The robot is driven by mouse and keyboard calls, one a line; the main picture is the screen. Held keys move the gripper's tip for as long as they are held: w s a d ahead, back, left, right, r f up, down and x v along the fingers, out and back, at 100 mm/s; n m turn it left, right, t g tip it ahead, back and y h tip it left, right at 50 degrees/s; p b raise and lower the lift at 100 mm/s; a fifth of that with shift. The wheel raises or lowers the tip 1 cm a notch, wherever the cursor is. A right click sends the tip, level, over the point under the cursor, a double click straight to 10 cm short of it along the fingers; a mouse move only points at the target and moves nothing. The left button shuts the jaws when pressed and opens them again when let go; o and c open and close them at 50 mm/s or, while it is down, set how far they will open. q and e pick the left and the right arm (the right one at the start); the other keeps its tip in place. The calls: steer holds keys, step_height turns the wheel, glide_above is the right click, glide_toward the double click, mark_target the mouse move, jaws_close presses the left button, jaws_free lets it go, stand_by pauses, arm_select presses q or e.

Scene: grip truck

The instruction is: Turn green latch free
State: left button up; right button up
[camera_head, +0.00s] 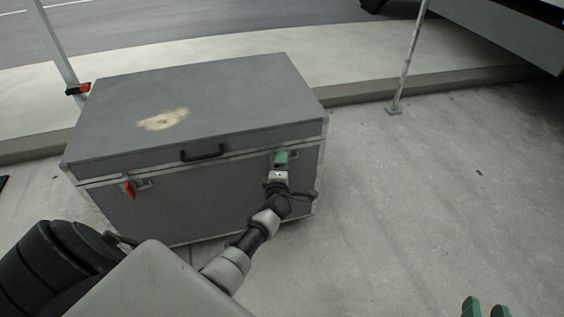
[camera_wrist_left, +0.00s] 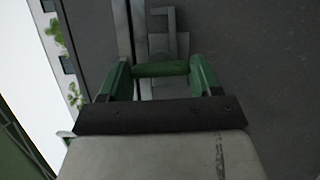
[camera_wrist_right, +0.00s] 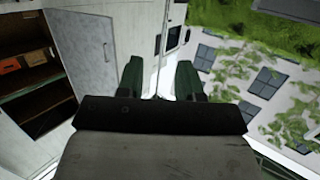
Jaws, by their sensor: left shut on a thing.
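A large grey case (camera_head: 215,195) with a closed lid stands on the pavement. My left gripper (camera_head: 281,157) is at the right part of its front, just below the lid seam. In the left wrist view the green latch (camera_wrist_left: 160,69) lies crosswise between the two green fingers, and the gripper is shut on it. A grey metal latch plate (camera_wrist_left: 165,30) shows behind it. In the head view the fingers cover most of the latch. My right gripper (camera_head: 486,308) is at the bottom right, away from the case; the right wrist view shows its fingers (camera_wrist_right: 160,78) apart and empty.
A red latch (camera_head: 129,189) sits on the front left of the case, and a black handle (camera_head: 203,152) is at the lid's middle. Metal poles (camera_head: 407,60) stand behind on both sides. The pavement right of the case is clear.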

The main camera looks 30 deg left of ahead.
arm_select(q)
steer(key=shift+m+p, duration=0.4)
steer(key=shift+p, duration=0.05)
arm_select(e)
steer(key=shift+s+d+f+g+h, duration=0.2)
steer(key=shift+s+f+g, duration=0.1)
steer(key=shift+f+g, duration=0.25)
steer(key=shift+s+d+f+g+h, duration=0.15)
steer(key=shift+s+f+g, duration=0.15)
steer(key=shift+f+g, duration=0.25)
steer(key=shift+s+d+f+g+h, duration=0.2)
steer(key=shift+s+f+g, duration=0.1)
steer(key=shift+f+g, duration=0.25)
arm_select(q)
steer(key=o, duration=0.9)
steer(key=shift+p+v, duration=1.5)
steer(key=shift+v, duration=3.85)
arm_select(e)
steer(key=s+d+f+g+h, duration=0.2)
steer(key=s+d+f+g, duration=0.1)
steer(key=s+f+g, duration=0.2)
steer(key=shift+s+d+m+g, duration=0.3)
steer(key=shift+s+g, duration=1.05)
steer(key=shift+s, duration=0.65)
